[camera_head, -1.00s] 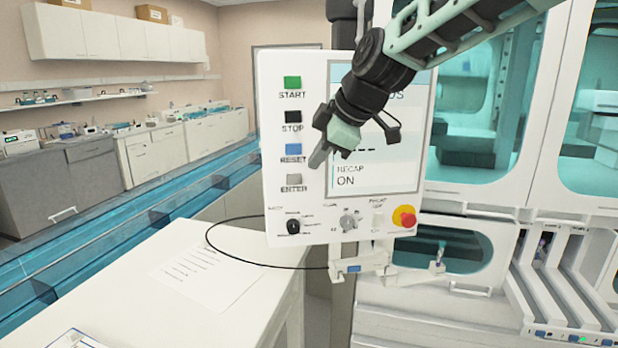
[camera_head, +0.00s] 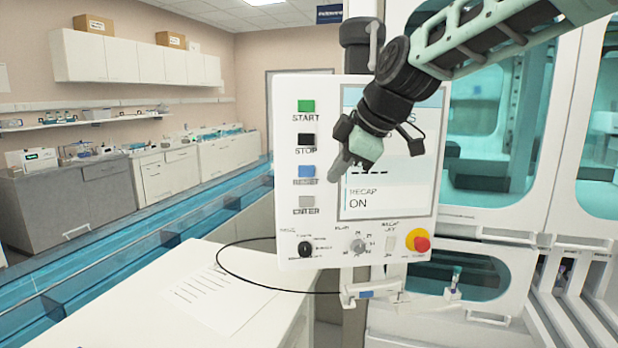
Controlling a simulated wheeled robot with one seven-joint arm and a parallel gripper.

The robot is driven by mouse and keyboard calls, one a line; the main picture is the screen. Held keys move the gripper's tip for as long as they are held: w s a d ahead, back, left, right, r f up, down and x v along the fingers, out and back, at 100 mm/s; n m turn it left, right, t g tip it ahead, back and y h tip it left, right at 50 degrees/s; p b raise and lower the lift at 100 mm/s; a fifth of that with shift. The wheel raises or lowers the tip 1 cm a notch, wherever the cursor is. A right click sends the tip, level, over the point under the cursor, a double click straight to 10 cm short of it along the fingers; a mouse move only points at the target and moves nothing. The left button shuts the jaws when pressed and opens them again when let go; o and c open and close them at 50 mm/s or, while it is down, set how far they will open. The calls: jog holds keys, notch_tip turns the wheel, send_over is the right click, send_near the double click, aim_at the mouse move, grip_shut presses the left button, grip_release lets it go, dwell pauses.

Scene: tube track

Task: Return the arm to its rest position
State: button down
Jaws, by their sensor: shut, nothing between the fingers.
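My gripper (camera_head: 338,172) hangs in front of the control panel (camera_head: 290,232), its fingers pointing down and to the left. The fingers are shut with nothing between them. They overlap the left edge of the panel's screen (camera_head: 388,200), just right of the blue RESET button (camera_head: 307,171). I cannot tell whether the fingertips touch the panel. My arm reaches in from the upper right and hides part of the screen.
A white table (camera_head: 250,318) with a paper sheet (camera_head: 215,300) stands at the lower left. A glazed white machine (camera_head: 555,130) fills the right side. A red knob (camera_head: 421,243) sits at the panel's lower right. Blue-edged track (camera_head: 120,250) runs along the left.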

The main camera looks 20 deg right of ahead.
jog(key=s+a+f+m+g+b, duration=0.1)
jog(key=s+a+f+m+g, duration=0.1)
jog(key=s+a+f, duration=0.4)
jog(key=s+a+f+m+g, duration=0.15)
jog(key=s+a+f, duration=0.25)
jog(key=s+f, duration=0.4)
jog(key=s+f+m+g+h, duration=0.1)
jog(key=s+f, duration=0.3)
jog(key=s, duration=0.4)
jog(key=s+d+f+m+g+h, duration=0.1)
jog(key=s+f, duration=0.3)
jog(key=s, duration=0.4)
jog(key=shift+d+f+m+g+h+b, duration=0.15)
jog(key=shift+f+m+g+h+b, duration=0.25)
jog(key=shift+m+g, duration=0.2)
jog(key=shift+r, duration=0.1)
